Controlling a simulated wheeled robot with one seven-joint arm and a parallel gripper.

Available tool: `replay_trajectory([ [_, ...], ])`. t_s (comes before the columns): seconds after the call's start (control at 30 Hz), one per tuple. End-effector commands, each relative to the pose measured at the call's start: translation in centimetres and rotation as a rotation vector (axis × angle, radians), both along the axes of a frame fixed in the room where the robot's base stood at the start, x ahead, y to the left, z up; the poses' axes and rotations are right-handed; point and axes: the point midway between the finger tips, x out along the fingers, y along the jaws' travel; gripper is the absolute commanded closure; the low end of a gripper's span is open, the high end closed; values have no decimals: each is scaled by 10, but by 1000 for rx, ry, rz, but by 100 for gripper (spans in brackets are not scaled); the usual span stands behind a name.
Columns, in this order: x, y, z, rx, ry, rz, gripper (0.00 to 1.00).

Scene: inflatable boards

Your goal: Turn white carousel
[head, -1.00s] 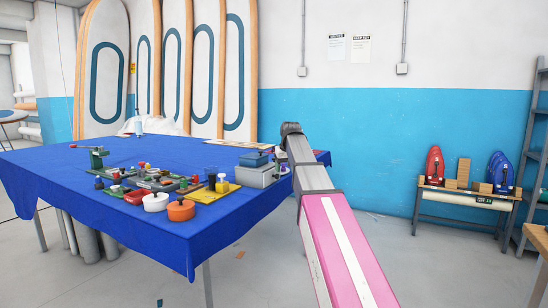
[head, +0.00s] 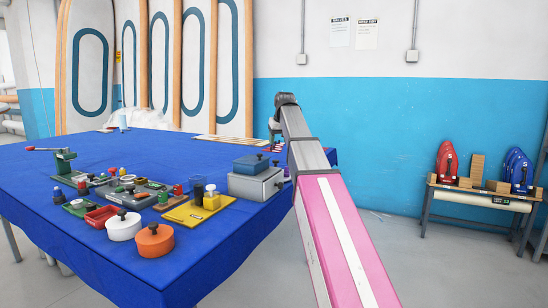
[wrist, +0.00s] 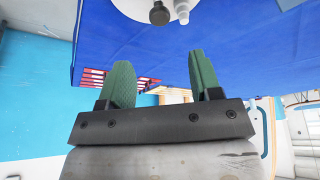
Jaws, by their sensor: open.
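A white round platform (wrist: 135,8), which looks like the carousel, shows at the top edge of the wrist view, partly cut off. A dark knob (wrist: 159,13) and a small pale bottle (wrist: 182,12) stand on it. My gripper (wrist: 160,68) is open and empty, its two green fingers apart, and does not touch the platform. In the head view my pink and grey arm reaches over the table's right side and hides most of that area. A small purple and white item shows at the arm's left edge there.
The blue-covered table (head: 110,265) holds a white lidded pot (head: 123,229), an orange pot (head: 155,241), a grey box with blue lid (head: 256,184), a yellow tray (head: 185,213) and a red striped rack (wrist: 120,78). Boards (head: 235,65) lean behind. The table's middle back is clear.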

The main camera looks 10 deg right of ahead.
Motion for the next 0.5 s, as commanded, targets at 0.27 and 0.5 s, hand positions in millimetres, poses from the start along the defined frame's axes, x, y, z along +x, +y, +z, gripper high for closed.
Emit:
replay_trajectory([
  [0.27, 11, 2, -28, 0, 2, 0, 42],
  [0.5, 27, 4, -67, 0, 1, 0, 42],
])
